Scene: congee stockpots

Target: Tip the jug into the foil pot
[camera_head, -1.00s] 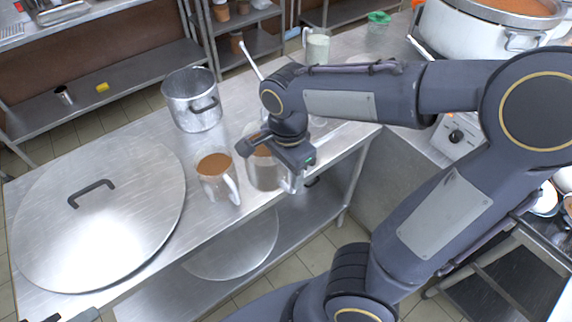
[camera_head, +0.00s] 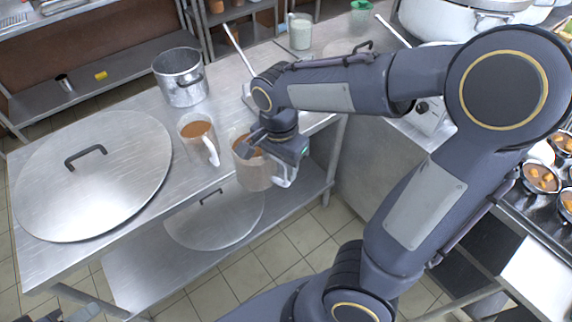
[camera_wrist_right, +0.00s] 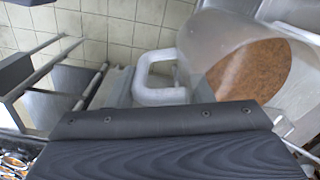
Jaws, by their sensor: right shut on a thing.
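A clear jug (camera_head: 257,174) of brown congee is held by my right gripper (camera_head: 262,148) near its rim, about upright. It appears in front of the table's front edge, clear of the top. Its white handle points right in the head view. In the right wrist view the jug (camera_wrist_right: 225,62) shows its brown contents and handle. A shiny silver pot (camera_head: 181,85), apparently the foil pot, stands open at the table's back; its inside is mostly hidden. A dark part at the bottom left edge may be my left gripper (camera_head: 82,312); its jaws are not clear.
A second full jug (camera_head: 199,146) stands on the steel table (camera_head: 130,100) between the held jug and the silver pot. A large round lid (camera_head: 95,190) covers the table's left. Another lid (camera_head: 215,220) lies on the lower shelf. A container of pale liquid (camera_head: 300,33) stands farther back.

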